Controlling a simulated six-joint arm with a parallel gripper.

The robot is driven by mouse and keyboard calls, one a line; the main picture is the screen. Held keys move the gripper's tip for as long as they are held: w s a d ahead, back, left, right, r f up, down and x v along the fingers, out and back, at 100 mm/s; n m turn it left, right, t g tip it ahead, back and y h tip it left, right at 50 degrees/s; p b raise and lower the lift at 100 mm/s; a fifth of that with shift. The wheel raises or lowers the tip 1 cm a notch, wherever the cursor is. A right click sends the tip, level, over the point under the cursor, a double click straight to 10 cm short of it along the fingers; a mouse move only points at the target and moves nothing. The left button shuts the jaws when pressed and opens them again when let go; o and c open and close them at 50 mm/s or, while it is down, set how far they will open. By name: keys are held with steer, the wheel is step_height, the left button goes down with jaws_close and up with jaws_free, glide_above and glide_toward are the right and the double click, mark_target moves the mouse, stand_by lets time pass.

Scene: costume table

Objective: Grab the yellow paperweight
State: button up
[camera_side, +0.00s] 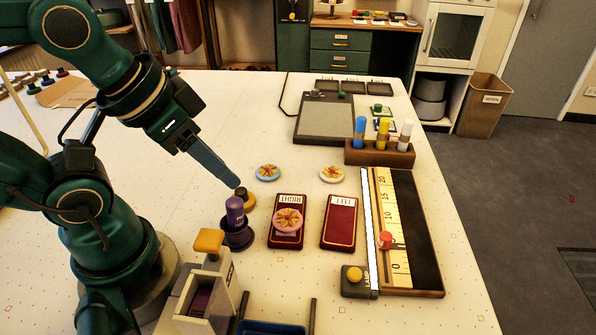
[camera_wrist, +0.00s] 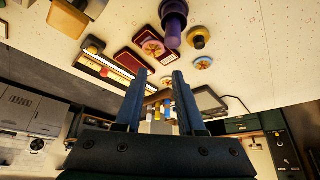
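A small yellow round weight (camera_side: 249,203) with a dark knob, which looks like the yellow paperweight, stands on the white table just behind the purple piece. It also shows in the wrist view (camera_wrist: 198,42), above and right of my fingers. My gripper (camera_side: 236,184) hangs above the table with its tips close to the weight's knob in the side view; I cannot tell the exact gap. In the wrist view my gripper (camera_wrist: 158,76) has two fingers spread apart with nothing held between them.
A purple piece in a dark holder (camera_side: 237,235) stands close in front of the weight. Flower discs, one blue-rimmed (camera_side: 268,172), and red RIGHT (camera_side: 289,244) and LEFT (camera_side: 339,222) cases lie to the right. A yellow-topped device (camera_side: 209,243) stands at the front.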

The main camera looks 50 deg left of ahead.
steer(key=w+a+r+m+g+y, duration=0.2)
steer(key=w+a+m+g+y, duration=0.25)
steer(key=m, duration=0.45)
steer(key=w+d+f+m+g+y, duration=0.3)
steer(key=d+f+m+y, duration=0.2)
steer(key=y, duration=0.1)
steer(key=m+t+y, duration=0.2)
steer(key=m+y, duration=0.1)
glide_toward(242, 192)
steer(key=d+r, duration=0.2)
steer(key=d, duration=0.1)
steer(key=shift+w+d+r, duration=0.1)
steer(key=shift+w+r, duration=0.05)
steer(key=shift+w, duration=0.15)
steer(key=shift+s+d+f, duration=0.1)
steer(key=shift+s+f, duration=0.1)
steer(key=shift+f, duration=0.15)
steer(key=shift+s+f+m, duration=0.1)
steer(key=shift+f+m, duration=0.05)
steer(key=shift+m, duration=0.15)
steer(key=x, duration=1.1)
steer(key=shift+a+f, duration=0.1)
steer(key=shift+a, duration=0.3)
jaws_close()
